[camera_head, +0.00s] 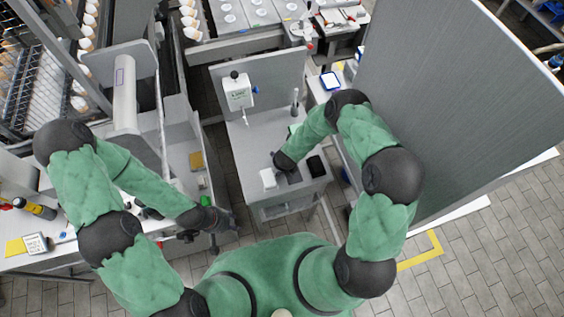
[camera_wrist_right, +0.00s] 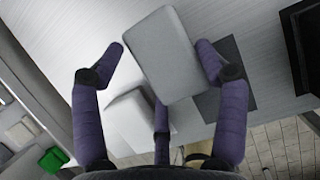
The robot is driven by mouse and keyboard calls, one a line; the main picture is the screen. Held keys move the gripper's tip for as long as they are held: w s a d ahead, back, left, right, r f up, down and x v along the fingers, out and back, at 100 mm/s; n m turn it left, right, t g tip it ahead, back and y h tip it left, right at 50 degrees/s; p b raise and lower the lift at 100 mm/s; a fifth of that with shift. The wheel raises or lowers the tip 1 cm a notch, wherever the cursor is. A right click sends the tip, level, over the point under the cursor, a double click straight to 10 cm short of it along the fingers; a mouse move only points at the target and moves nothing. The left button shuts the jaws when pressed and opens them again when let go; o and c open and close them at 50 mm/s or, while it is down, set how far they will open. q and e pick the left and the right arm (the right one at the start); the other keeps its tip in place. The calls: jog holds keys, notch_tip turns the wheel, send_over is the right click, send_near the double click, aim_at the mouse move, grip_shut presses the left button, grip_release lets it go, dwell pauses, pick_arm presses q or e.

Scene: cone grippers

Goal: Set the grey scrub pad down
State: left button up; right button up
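The grey scrub pad (camera_wrist_right: 168,52) is a flat, light grey block in the right wrist view, partly over a dark patch (camera_wrist_right: 236,72) on the worktop. My right gripper (camera_wrist_right: 157,62) is spread open around it. Its right finger overlaps the pad's edge and its lower finger meets the near edge; I cannot tell whether they touch. The left finger stands apart from the pad. In the head view the right gripper (camera_head: 284,163) is low over the worktop and the pad is not clearly seen. My left gripper (camera_head: 222,229) has its fingers apart, with nothing seen in it.
A white block (camera_head: 268,178) sits left of the right gripper, and a black item (camera_head: 316,166) to its right. The grey worktop (camera_head: 250,143) has bare room farther back. A dispenser (camera_head: 238,92) hangs on the back panel. A tall grey partition (camera_head: 460,90) stands right.

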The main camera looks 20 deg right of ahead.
jog(key=shift+c, duration=0.9)
jog(key=shift+r, duration=0.15)
